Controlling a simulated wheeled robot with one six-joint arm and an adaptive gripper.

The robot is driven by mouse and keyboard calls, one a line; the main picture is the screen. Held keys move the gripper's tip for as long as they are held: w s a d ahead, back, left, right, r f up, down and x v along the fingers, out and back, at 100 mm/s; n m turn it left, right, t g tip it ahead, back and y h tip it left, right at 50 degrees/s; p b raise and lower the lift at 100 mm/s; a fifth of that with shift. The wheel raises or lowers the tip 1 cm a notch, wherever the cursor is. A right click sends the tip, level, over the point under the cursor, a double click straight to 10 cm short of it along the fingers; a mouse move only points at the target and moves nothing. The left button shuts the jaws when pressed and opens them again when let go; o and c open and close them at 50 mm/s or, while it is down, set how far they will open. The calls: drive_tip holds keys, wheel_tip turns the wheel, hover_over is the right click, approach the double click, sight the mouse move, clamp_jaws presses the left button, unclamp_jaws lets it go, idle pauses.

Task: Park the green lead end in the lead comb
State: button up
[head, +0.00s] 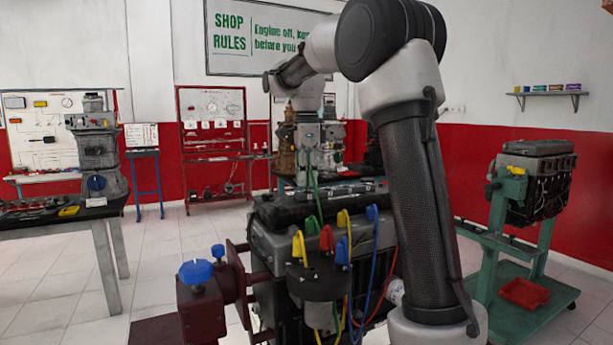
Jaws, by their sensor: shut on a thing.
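My gripper (307,146) is small in the head view, above the engine and pointing down, shut on the upper end of a thin green lead (315,190). The held tip is too small to make out. The lead hangs down toward the engine top, near a green boot (311,222). Yellow (299,248), red (327,238) and blue (342,251) boots stand around a dark round cap (318,284) at the front of the engine. Another yellow boot (343,220) and blue boot (372,213) stand behind them. I cannot make out the lead comb for certain.
Blue, red and yellow leads loop down the engine's right side, close to my arm. A dark red stand with a blue knob (196,272) is at front left. A workbench (60,216) stands at left, a green engine stand (498,205) at right.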

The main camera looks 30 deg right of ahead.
drive_tip(key=shift+f, duration=0.25)
drive_tip(key=shift+f, duration=0.3)
drive_tip(key=shift+f, duration=0.25)
idle(0.4)
drive_tip(key=o, duration=0.9)
